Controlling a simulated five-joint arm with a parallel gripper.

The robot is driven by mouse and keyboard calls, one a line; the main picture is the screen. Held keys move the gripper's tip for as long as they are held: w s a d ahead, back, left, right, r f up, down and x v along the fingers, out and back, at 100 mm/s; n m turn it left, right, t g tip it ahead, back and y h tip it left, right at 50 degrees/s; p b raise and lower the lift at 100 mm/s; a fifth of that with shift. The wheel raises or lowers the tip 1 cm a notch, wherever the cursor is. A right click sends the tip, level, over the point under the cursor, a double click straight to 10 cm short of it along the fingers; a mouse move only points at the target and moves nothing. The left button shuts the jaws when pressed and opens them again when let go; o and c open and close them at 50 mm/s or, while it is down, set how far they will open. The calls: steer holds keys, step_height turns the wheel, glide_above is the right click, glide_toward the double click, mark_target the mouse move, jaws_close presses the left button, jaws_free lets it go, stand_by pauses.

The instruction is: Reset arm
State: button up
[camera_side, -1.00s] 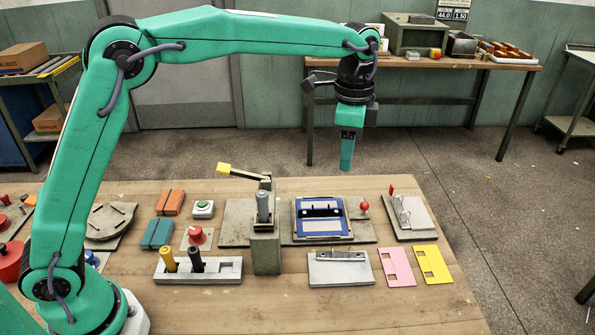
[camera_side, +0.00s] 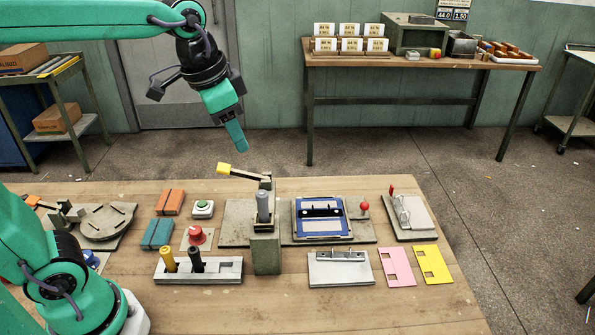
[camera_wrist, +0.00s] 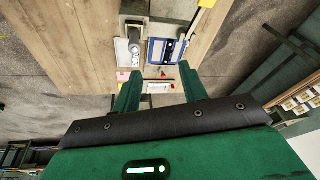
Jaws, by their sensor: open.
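My gripper (camera_side: 234,135) hangs in the air above the far edge of the workbench (camera_side: 330,307), tilted down to the right. In the wrist view its two green fingers (camera_wrist: 158,84) stand apart with nothing held between them. Below it on the bench is a fixture with a grey post (camera_side: 265,240) and a yellow-handled lever (camera_side: 224,169). A blue frame (camera_side: 322,230) sits to the right of the post and also shows in the wrist view (camera_wrist: 155,52).
A grey block holds yellow and black-handled tools (camera_side: 170,261). A pink plate (camera_side: 397,267) and a yellow plate (camera_side: 434,264) lie at the right. A red button (camera_side: 196,236) and a round fixture (camera_side: 106,220) are at the left. The front of the bench is clear.

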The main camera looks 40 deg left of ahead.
steer(key=s+a+f+n+t, duration=0.1)
steer(key=s+a+f+n, duration=0.1)
steer(key=s, duration=0.3)
steer(key=s+a+f+n+t, duration=0.1)
steer(key=s+a+f+n, duration=0.1)
steer(key=s, duration=0.4)
steer(key=shift+a+f+n, duration=0.2)
steer(key=shift+f+n, duration=0.1)
steer(key=shift+f, duration=0.3)
stand_by(0.8)
